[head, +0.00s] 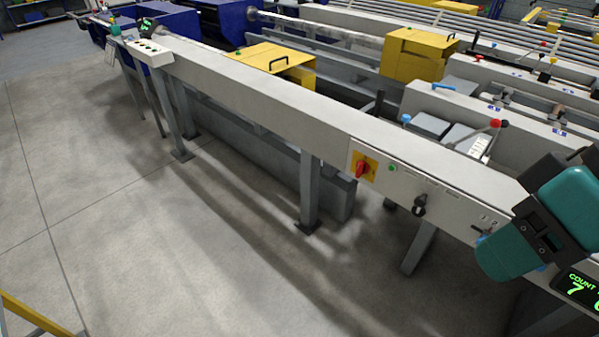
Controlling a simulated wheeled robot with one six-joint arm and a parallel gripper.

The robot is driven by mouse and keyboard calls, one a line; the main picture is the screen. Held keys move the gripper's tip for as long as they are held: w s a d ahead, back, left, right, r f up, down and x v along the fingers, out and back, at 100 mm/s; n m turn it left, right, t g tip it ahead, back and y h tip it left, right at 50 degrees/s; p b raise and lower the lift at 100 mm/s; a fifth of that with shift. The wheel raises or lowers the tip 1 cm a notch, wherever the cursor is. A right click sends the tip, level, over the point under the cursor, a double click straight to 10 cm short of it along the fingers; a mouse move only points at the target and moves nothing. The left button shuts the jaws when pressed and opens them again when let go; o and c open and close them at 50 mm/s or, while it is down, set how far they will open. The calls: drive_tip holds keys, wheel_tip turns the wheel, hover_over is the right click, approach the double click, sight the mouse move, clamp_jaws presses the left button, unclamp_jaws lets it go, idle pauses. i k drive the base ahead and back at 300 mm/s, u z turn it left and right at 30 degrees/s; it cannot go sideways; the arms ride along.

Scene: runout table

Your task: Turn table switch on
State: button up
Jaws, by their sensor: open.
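The front panel of the long grey table rail (452,204) carries several controls. A red rotary switch (362,168) sits on a yellow plate at the panel's left end, its handle roughly upright. A green round button (393,168) is just right of it. A black knob (419,205) is lower on the panel. Labels are too small to read, so I cannot tell which is named the table switch. Teal and dark parts of my arm (575,200) show at the right edge and cover the panel's right end. No gripper fingertips can be made out, and nothing touches the red switch.
A display reading "COUNT" (577,284) is at the lower right. A red-tipped lever (490,125) stands behind the rail. Grey legs (310,190) support the rail. Yellow covers (275,62) lie farther back. The concrete floor (170,240) in front is free, apart from a yellow bar (30,315) at lower left.

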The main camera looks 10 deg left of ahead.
sight(362, 167)
drive_tip(key=z, duration=4.2)
drive_tip(key=k, duration=2.95)
drive_tip(key=u, duration=0.9)
